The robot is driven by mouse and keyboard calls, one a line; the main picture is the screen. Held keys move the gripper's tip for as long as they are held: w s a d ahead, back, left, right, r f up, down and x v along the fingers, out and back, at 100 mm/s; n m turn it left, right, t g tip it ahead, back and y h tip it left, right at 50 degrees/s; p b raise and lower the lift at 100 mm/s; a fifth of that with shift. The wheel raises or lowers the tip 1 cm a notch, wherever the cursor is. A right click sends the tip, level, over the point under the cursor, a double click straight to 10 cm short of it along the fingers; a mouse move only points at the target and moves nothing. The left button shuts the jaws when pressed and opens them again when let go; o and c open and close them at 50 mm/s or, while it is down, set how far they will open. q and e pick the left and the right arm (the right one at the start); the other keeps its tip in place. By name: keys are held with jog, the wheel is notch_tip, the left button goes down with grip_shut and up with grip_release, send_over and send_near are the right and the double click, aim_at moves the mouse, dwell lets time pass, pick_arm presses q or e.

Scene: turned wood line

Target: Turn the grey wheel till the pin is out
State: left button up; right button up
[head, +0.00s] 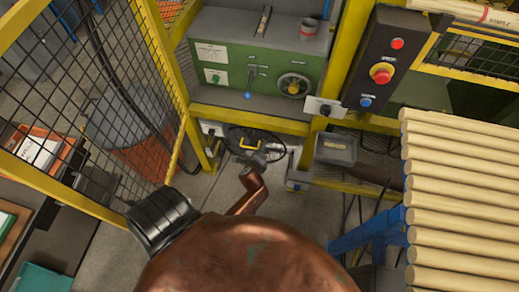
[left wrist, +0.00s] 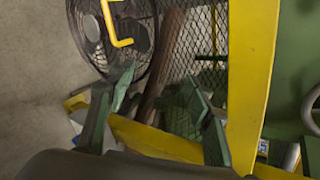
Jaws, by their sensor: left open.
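The grey wheel (head: 293,85) with a yellowish centre is on the front of the green machine (head: 230,55) in the head view. Part of what looks like its rim (left wrist: 312,108) shows at the right edge of the left wrist view. I cannot make out the pin. My left gripper (left wrist: 160,88) is open with nothing between its fingers. The wheel lies to the right of them, apart. In the head view my copper arm covers most of the gripper. My right gripper is not in view.
A fan with a yellow handle (left wrist: 120,35) stands low beneath the machine. Yellow frame posts and mesh (head: 120,90) stand at the left. A black control box (head: 380,65) with a red button is right of the wheel. Wooden rods (head: 460,190) fill the right side.

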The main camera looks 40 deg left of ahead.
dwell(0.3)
pick_arm(q)
jog(key=w+r+n+y, duration=0.1)
jog(key=r+n, duration=0.3)
jog(key=n, duration=0.2)
jog(key=w+a+r+n+t+b, duration=0.1)
jog(key=r+n, duration=0.4)
jog(key=n, duration=0.1)
jog(key=w+a+r+n+t+y+b, duration=0.1)
jog(key=w+r+n, duration=0.1)
jog(key=r+n, duration=0.3)
jog(key=shift+n+y, duration=0.3)
jog(key=shift+n, duration=0.5)
jog(key=n+t, duration=0.3)
jog(key=t, duration=0.1)
send_near(293, 90)
jog(key=w+a+f, duration=0.1)
jog(key=w+a, duration=0.1)
jog(key=shift+t, duration=0.3)
jog(key=x, duration=0.8)
jog(key=shift+w+d+r, duration=0.15)
jog(key=shift+d, duration=0.15)
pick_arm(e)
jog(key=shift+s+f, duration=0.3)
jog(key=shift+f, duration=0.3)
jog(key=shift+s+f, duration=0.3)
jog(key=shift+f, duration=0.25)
pick_arm(q)
jog(key=shift+n+y, duration=0.3)
jog(key=shift+c, duration=0.2)
